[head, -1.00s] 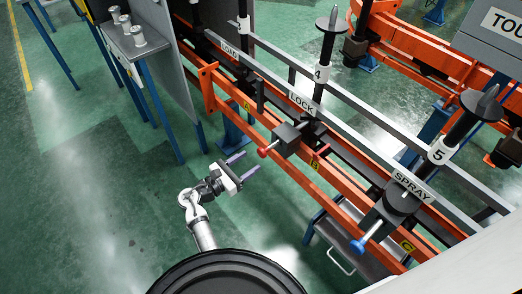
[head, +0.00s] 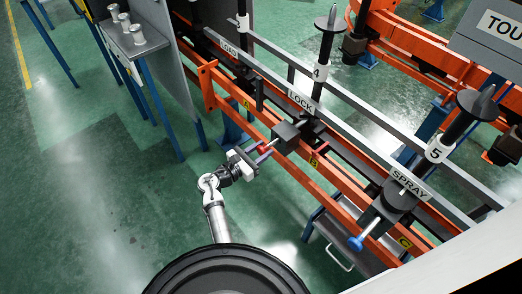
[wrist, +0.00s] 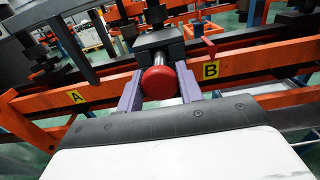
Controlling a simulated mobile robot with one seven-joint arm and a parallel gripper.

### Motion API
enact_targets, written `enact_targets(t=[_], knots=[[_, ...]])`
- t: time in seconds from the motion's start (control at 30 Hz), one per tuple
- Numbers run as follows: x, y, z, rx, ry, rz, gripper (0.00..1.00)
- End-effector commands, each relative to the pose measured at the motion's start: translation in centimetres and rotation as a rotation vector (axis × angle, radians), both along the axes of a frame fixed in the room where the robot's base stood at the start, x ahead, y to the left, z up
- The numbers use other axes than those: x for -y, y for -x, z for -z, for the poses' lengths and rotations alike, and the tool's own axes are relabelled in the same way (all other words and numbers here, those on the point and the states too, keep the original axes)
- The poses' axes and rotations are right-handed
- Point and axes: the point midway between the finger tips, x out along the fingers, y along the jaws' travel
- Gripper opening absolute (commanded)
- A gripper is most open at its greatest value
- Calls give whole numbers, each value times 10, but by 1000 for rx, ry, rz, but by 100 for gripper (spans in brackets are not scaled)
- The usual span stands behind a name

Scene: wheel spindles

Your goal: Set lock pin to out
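The lock pin's red round knob (wrist: 160,83) sits on a metal shaft that comes out of a dark block (wrist: 158,42) on the orange rail. In the head view the knob (head: 264,147) is partly covered by my gripper, and the dark block (head: 287,137) is below the LOCK label (head: 300,101). My gripper (head: 266,152) is at the knob. In the wrist view its two purple fingers (wrist: 160,90) are apart, one on each side of the knob. Whether they touch it cannot be told.
Orange rails (head: 330,178) with yellow A and B labels run diagonally behind the knob. A blue-knobbed pin (head: 356,243) is at the SPRAY station (head: 410,184). Spindle posts 4 (head: 322,62) and 5 (head: 455,130) stand above the rails.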

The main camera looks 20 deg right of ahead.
Motion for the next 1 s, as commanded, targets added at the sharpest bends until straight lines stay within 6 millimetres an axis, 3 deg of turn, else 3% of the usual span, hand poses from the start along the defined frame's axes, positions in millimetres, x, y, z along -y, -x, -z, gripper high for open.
enact_targets(t=[0.03, 0.2, 0.37, 0.6, 0.83, 0.87, 1.0], knots=[[0, 0, 0, 0, 0, 0, 20], [0, 0, 0, 0, 0, 0, 0], [-5, 1, -1, -1, -1, -2, 0], [-33, 12, -1, -2, 0, -3, 0], [-34, 12, 1, -1, -1, -3, 0], [-35, 12, 1, -1, -1, -3, 38], [-34, 12, 1, -1, -1, -2, 55]])
